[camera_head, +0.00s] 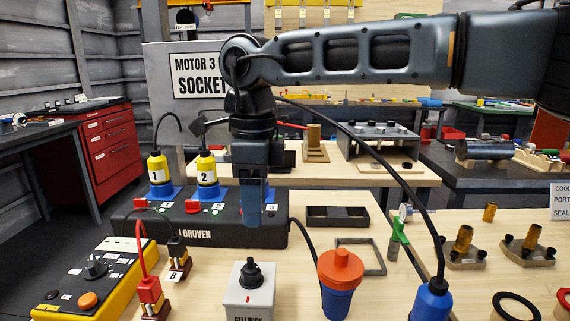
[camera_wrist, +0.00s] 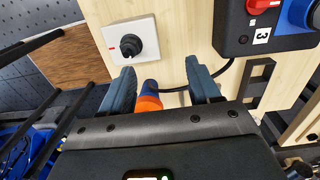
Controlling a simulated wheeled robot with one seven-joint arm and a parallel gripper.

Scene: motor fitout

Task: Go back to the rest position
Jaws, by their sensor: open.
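My gripper (camera_head: 252,205) hangs pointing down above the workbench, in front of the black socket box (camera_head: 215,231). In the wrist view my gripper (camera_wrist: 160,80) shows two fingers spread apart, with nothing held between them. Below and between the fingers is the orange and blue plug (camera_wrist: 149,98), partly hidden by the gripper body. In the head view the plug (camera_head: 340,280) stands upright on the bench, to the right of the gripper and apart from it. My arm reaches in from the right across the top of the head view.
Yellow plugs 1 (camera_head: 157,168) and 2 (camera_head: 206,169) stand in the socket box. A grey switch box (camera_head: 249,293), a yellow control box (camera_head: 92,280) and a blue plug with a cable (camera_head: 432,300) stand near the front. An empty dark tray (camera_head: 338,217) lies right of the socket box.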

